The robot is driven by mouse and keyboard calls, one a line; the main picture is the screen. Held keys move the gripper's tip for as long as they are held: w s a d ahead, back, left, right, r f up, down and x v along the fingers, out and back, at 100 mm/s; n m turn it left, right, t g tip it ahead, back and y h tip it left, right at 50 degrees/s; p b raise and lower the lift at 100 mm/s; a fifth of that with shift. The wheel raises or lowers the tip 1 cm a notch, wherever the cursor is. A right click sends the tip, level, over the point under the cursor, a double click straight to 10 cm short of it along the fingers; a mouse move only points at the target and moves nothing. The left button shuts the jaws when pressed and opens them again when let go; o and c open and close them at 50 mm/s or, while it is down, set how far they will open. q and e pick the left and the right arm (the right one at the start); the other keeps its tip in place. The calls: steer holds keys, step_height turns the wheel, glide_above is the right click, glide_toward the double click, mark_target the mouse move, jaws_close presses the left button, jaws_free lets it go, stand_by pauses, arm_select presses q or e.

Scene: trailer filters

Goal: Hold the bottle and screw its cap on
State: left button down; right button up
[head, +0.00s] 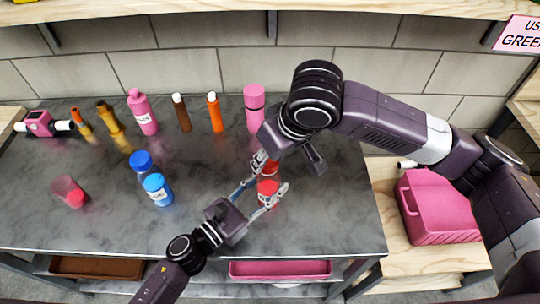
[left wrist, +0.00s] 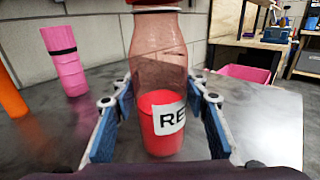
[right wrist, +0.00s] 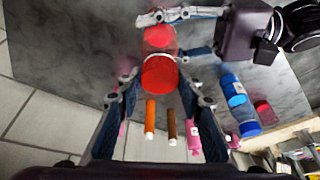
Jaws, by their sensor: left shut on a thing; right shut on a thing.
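The bottle (left wrist: 160,60) is clear and upright, with red contents low inside and a white label with dark letters. It also shows in the head view (head: 267,188). My left gripper (head: 262,200) is shut on its body from the front. The red cap (right wrist: 160,76) is at the bottle's mouth; only its lower edge shows at the top of the left wrist view. My right gripper (right wrist: 160,88) comes from above and is shut on the cap. How far the cap sits on the neck cannot be told.
A pink bin (head: 436,205) is at the right. The counter's front middle is free.

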steer(key=m, duration=0.2)
steer(key=m+h, duration=0.1)
steer(key=m, duration=0.1)
steer(key=m+t+h, duration=0.1)
steer(key=m, duration=0.2)
steer(key=shift+s+a, duration=0.1)
steer(key=shift+a, duration=0.25)
steer(key=m+h, duration=0.1)
steer(key=m, duration=0.1)
steer(key=m+h, duration=0.1)
steer(key=m, duration=0.2)
steer(key=shift+a+h, duration=0.1)
steer(key=shift+h, duration=0.2)
steer(key=m, duration=0.2)
steer(key=m+g+h, duration=0.1)
steer(key=m, duration=0.1)
steer(key=m+h, duration=0.1)
steer(key=m, duration=0.2)
steer(key=shift+w+a+g, duration=0.1)
steer(key=shift+w+g, duration=0.2)
steer(key=shift+g, duration=0.1)
steer(key=m+g, duration=0.1)
steer(key=m, duration=0.1)
steer(key=m+g, duration=0.1)
steer(key=m, duration=0.2)
steer(key=shift+h, duration=0.4)
steer(key=o, duration=0.7)
steer(key=shift+o, duration=0.2)
